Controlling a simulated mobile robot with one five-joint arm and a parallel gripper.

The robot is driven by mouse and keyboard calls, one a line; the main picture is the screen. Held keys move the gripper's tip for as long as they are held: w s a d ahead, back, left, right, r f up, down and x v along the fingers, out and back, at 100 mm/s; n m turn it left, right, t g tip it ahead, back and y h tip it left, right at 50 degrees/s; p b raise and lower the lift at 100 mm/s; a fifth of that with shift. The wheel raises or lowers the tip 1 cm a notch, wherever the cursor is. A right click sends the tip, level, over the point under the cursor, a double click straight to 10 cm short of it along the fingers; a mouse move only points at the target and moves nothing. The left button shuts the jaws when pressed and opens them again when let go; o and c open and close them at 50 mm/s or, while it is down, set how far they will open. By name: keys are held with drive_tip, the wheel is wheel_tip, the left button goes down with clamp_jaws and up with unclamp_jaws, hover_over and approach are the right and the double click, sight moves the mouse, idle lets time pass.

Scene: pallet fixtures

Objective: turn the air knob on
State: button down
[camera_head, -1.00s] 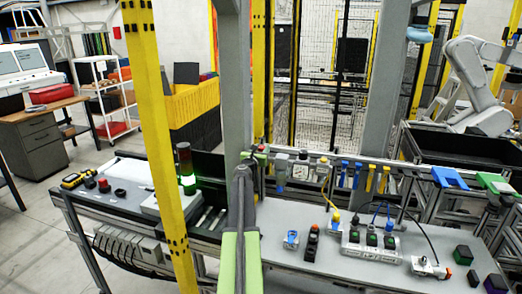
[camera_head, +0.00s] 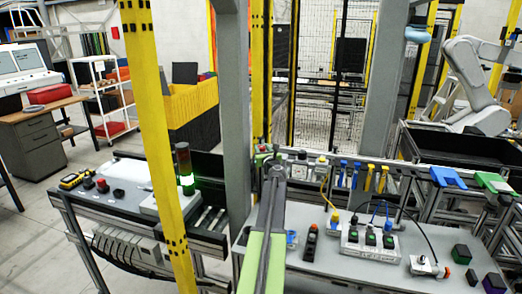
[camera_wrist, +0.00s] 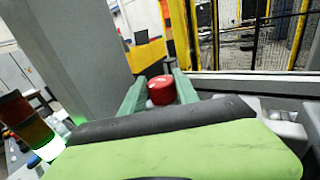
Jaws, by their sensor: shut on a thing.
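A red round knob (camera_wrist: 161,90), which I take as the air knob, sits between the two green fingers of my gripper (camera_wrist: 159,88) in the wrist view. The fingers are shut on it, one on each side. In the head view my gripper (camera_head: 273,166) is at the rail along the back of the workbench. The knob's pointer or marking cannot be made out.
A grey post (camera_head: 235,110) stands close to the left of my gripper, and a yellow post (camera_head: 153,110) farther left. The bench (camera_head: 330,272) carries a connector block (camera_head: 370,243) and cables. Blue and yellow tools hang along the rail to the right.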

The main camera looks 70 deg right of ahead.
drive_tip(key=n+t+y, duration=0.3)
drive_tip(key=t, duration=0.1)
drive_tip(key=shift+s+d+y, duration=0.3)
drive_tip(key=shift+d, duration=0.05)
drive_tip(key=shift+n+t+y, duration=0.9)
drive_tip(key=shift+n+y, duration=0.4)
drive_tip(key=shift+y, duration=0.5)
drive_tip(key=c, duration=0.9)
unclamp_jaws()
drive_tip(key=v, duration=1.7)
drive_tip(key=shift+s+f, duration=0.25)
drive_tip(key=shift+f, duration=0.05)
drive_tip(key=shift+a, duration=0.15)
